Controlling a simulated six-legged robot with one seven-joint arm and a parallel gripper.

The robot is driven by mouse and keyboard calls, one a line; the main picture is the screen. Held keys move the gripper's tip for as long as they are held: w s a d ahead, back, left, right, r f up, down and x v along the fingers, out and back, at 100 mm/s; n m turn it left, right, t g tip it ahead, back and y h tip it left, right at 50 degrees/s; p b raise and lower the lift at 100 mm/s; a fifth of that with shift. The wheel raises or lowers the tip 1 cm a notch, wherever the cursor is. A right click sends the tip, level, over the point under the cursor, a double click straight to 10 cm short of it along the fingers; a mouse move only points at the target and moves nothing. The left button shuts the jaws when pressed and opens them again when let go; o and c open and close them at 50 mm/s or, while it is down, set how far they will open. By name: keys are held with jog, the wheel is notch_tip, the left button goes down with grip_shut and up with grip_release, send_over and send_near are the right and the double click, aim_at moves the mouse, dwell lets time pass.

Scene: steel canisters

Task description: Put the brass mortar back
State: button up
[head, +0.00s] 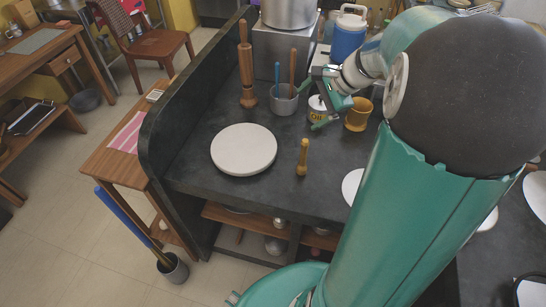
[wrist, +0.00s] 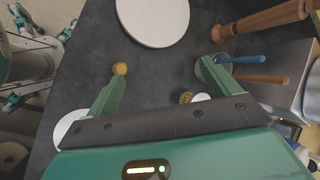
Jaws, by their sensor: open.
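The brass mortar (head: 358,114) is a golden cup standing upright on the dark counter in the head view, just right of my gripper. I cannot make it out in the wrist view. My gripper (head: 318,99) is over the counter, with its green fingers spread and empty. In the wrist view the open fingers (wrist: 164,85) point toward the bare counter and the white disc. A small brass pestle (head: 302,158) stands on the counter nearer the front edge. Its round top shows by the left finger in the wrist view (wrist: 120,68).
A white-lidded can marked OIL (head: 317,115) stands close by my gripper. A grey pot (head: 284,100) holds blue and wooden handles. A tall wooden turned piece (head: 246,65) stands behind the white disc (head: 244,148). A raised dark wall (head: 160,130) bounds the counter's left side.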

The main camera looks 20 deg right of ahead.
jog(key=s+a+r+n+h, duration=0.2)
jog(key=s+a+r+n, duration=0.1)
jog(key=s+a+n, duration=0.5)
jog(key=s+a+r+n+h, duration=0.2)
jog(key=s+a+r+n, duration=0.1)
jog(key=s+a+n, duration=0.5)
jog(key=a+n, duration=0.1)
jog(key=a, duration=0.1)
jog(key=shift+s+a+n, duration=0.3)
jog(key=shift+s+a, duration=0.05)
jog(key=shift+a, duration=0.05)
jog(key=shift+d+r, duration=0.1)
